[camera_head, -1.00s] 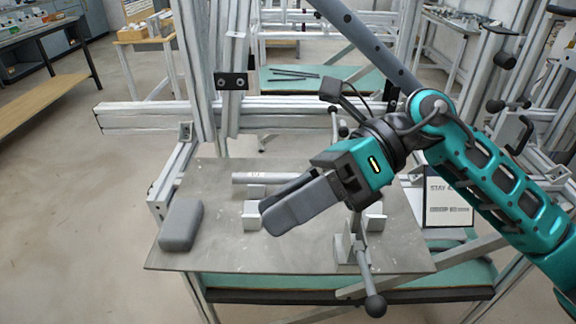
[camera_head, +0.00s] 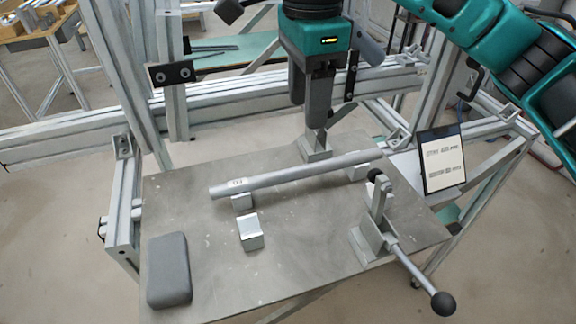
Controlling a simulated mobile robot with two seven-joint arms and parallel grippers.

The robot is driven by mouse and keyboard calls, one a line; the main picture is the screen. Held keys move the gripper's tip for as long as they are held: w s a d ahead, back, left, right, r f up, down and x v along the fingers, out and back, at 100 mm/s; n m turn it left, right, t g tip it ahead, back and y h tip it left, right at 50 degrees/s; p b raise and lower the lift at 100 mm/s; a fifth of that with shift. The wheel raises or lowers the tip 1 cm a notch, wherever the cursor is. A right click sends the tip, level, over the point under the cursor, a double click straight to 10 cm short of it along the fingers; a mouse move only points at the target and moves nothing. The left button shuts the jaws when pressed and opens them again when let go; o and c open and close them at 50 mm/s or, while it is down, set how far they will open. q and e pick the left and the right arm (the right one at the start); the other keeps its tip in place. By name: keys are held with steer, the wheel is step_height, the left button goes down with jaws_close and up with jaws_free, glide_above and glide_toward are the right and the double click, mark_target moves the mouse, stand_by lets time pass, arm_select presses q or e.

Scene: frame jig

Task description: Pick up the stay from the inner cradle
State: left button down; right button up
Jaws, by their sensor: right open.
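The stay is a long grey tube (camera_head: 290,174) with a small label near its left end. It lies across the plate, resting on a left cradle block (camera_head: 242,201) and a right cradle block (camera_head: 358,172). An empty cradle block (camera_head: 250,233) sits nearer the front. My right gripper (camera_head: 317,118) points down over the far side of the plate, beyond the middle of the stay in the picture. It is open and seen edge-on, with nothing visible between its fingers. It does not appear to touch the stay. My left gripper is not in view.
A toggle clamp (camera_head: 372,238) with a ball-ended lever stands at the plate's right front. Another metal base (camera_head: 315,146) stands behind the stay. A grey pad (camera_head: 169,270) lies front left. A printed sign (camera_head: 442,160) stands at right. Frame rails border the plate's back; its front middle is clear.

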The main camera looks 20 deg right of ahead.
glide_above(302, 167)
steer(key=f, duration=0.6)
steer(key=shift+s+d+f, duration=0.1)
steer(key=shift+s+d, duration=0.05)
steer(key=shift+s, duration=0.2)
steer(key=shift+w+a+f, duration=0.1)
steer(key=shift+w+f, duration=0.1)
steer(key=shift+f, duration=1.35)
steer(key=shift+w+a+f, duration=0.1)
steer(key=shift+w+f, duration=0.05)
steer(key=shift+f, duration=1.4)
jaws_close()
